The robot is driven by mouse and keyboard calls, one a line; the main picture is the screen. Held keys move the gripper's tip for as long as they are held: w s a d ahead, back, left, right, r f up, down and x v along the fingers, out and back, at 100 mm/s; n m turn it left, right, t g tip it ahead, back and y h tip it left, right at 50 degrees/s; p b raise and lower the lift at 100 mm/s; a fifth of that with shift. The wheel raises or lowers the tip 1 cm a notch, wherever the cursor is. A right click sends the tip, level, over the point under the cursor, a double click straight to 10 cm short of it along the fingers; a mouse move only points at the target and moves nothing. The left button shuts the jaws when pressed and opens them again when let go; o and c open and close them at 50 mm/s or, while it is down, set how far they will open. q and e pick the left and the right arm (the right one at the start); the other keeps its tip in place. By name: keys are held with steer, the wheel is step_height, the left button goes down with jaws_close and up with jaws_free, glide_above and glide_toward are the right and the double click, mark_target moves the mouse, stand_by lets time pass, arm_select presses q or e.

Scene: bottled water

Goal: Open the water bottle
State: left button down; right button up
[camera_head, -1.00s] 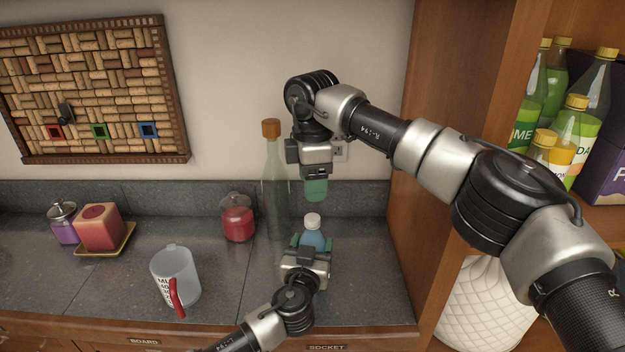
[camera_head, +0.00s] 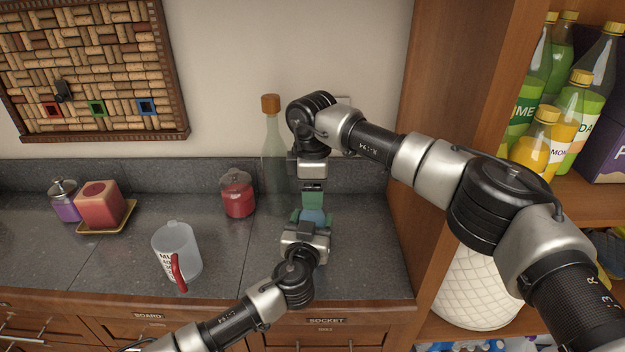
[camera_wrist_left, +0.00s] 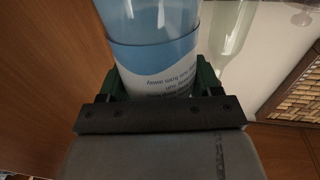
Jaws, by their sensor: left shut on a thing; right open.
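The water bottle (camera_head: 313,217) stands on the dark counter, blue with a pale label. My left gripper (camera_head: 311,222) is shut around its body from the front. In the left wrist view the bottle (camera_wrist_left: 155,45) rises between the green fingers of my left gripper (camera_wrist_left: 155,88), around the white label with printed text. My right gripper (camera_head: 313,200) points down right over the bottle's top from above. Its green fingers hide the white cap, so I cannot see whether they touch it.
A tall green glass bottle with a cork (camera_head: 274,150) stands close behind, to the left. A red jar (camera_head: 238,196), a mug (camera_head: 177,255) and a candle (camera_head: 100,203) are farther left. A wooden shelf panel (camera_head: 440,130) bounds the right side.

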steer(key=c, duration=1)
steer(key=shift+o, duration=0.2)
